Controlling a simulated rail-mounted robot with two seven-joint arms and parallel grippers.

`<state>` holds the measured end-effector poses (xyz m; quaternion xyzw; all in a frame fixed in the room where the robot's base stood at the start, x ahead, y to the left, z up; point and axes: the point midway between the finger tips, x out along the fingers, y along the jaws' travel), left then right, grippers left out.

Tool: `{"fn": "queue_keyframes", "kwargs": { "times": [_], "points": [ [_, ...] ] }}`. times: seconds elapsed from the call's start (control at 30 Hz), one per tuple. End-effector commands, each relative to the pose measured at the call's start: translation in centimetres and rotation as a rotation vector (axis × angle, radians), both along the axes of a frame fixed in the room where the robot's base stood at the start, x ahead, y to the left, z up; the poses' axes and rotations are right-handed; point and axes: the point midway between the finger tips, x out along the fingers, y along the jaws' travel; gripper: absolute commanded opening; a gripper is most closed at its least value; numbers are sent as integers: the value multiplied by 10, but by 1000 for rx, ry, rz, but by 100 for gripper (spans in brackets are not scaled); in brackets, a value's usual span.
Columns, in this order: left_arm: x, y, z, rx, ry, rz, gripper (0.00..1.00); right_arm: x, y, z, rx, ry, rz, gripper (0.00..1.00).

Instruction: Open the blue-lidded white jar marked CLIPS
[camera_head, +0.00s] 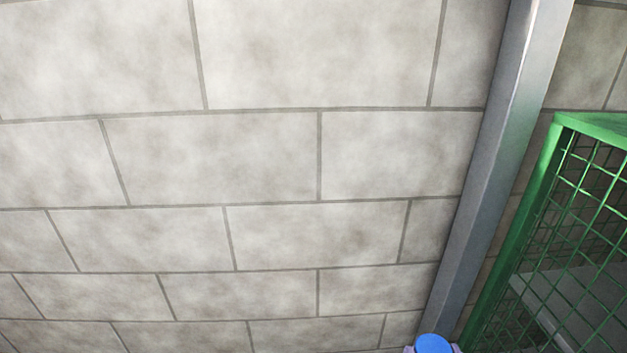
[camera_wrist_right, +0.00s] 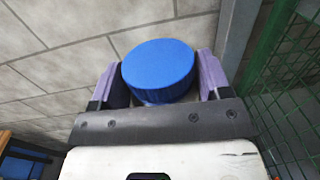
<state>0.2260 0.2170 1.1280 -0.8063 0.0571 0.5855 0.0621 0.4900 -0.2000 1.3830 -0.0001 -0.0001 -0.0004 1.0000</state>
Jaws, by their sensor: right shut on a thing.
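The blue lid (camera_wrist_right: 158,66) of the jar shows large in the right wrist view, with a thin strip of the pale jar below it. My right gripper (camera_wrist_right: 155,80) has its purple fingers on both sides of the lidded jar and is shut on it. In the head view the blue lid (camera_head: 433,344) shows at the bottom edge, with bits of my right gripper (camera_head: 433,350) beside it. The CLIPS marking and most of the jar's body are hidden. My left gripper is in neither view.
A green mesh cage (camera_head: 570,240) stands at the right. A grey metal post (camera_head: 490,170) stands between it and the block wall (camera_head: 220,160). In the right wrist view a blue and orange thing (camera_wrist_right: 22,160) shows at the lower left.

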Motion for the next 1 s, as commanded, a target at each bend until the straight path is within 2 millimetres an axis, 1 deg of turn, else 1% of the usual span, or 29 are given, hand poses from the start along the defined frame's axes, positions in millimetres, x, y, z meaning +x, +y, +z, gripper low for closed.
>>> {"fn": "queue_keyframes", "kwargs": {
  "times": [0.03,0.1,0.23,0.43,0.7,0.77,0.87,0.97,1.0],
  "points": [
    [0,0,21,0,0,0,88,0,0,21,0,-1,0,26],
    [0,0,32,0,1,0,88,0,0,33,0,-1,0,26],
    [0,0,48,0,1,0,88,0,0,48,0,-1,0,26],
    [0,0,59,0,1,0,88,0,0,60,0,-1,0,26],
    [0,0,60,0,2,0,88,1,3,62,1,-2,1,26],
    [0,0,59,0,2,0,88,2,8,63,2,-2,1,26],
    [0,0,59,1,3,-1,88,4,23,67,5,-4,3,26],
    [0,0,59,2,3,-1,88,9,46,72,5,-4,3,26],
    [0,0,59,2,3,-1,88,10,57,75,5,-4,4,26]
  ]
}}
